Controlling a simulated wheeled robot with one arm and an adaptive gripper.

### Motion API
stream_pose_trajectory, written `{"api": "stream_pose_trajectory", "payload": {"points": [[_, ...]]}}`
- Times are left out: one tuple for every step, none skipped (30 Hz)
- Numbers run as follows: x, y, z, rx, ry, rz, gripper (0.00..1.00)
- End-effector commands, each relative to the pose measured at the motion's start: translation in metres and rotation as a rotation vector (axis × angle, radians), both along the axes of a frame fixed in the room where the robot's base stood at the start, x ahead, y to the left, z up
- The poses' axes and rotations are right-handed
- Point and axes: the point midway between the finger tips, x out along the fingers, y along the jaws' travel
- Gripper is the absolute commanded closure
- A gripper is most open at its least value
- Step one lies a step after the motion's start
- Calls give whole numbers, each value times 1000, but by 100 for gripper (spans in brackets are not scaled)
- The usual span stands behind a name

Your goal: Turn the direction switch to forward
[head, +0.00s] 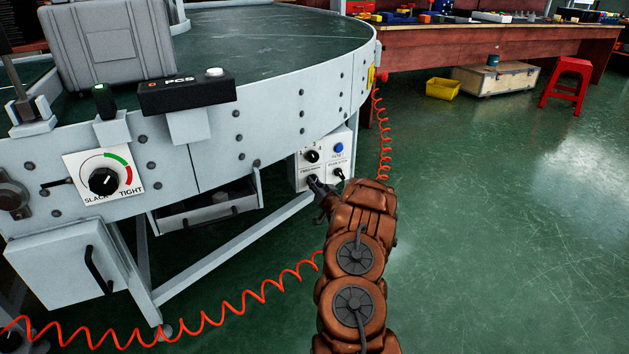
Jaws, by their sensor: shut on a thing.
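A pale control panel (300,177) hangs on the side of the curved conveyor. It carries a black knob (311,156) at upper left, a blue button (338,148) at upper right and a small black switch (339,174) at lower right. My gripper (314,182) is at the panel's lower-left control and is shut on the knob there. The fingers mostly hide this knob, so its pointing direction cannot be told. The panel's small labels are too small to read surely, so I cannot tell which control is the direction switch.
The conveyor belt (270,40) curves above, with a grey case (110,45) on it. A slack/tight dial (103,181), an open drawer (205,210) and a cabinet (70,268) are at left. A red coiled hose (240,300) runs near my arm.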

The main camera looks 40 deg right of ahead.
Motion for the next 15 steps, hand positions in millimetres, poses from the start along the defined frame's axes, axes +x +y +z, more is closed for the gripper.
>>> {"api": "stream_pose_trajectory", "payload": {"points": [[0,0,6,-28,13,-1,100],[0,-1,7,-50,20,-1,100],[0,-1,7,-79,31,-2,100],[0,-1,7,-102,40,-2,100],[-1,-1,7,-125,48,-2,100],[-1,0,7,-159,61,-1,100],[-1,0,7,-183,69,-1,100],[-1,0,8,-210,77,-1,100],[0,0,8,-245,89,0,100],[-1,0,8,-271,98,0,100],[-1,0,7,-297,107,0,100],[-1,0,7,-332,119,0,100],[-1,0,8,-360,128,0,100],[0,0,8,-387,136,0,100],[0,0,9,-423,148,0,100]]}}
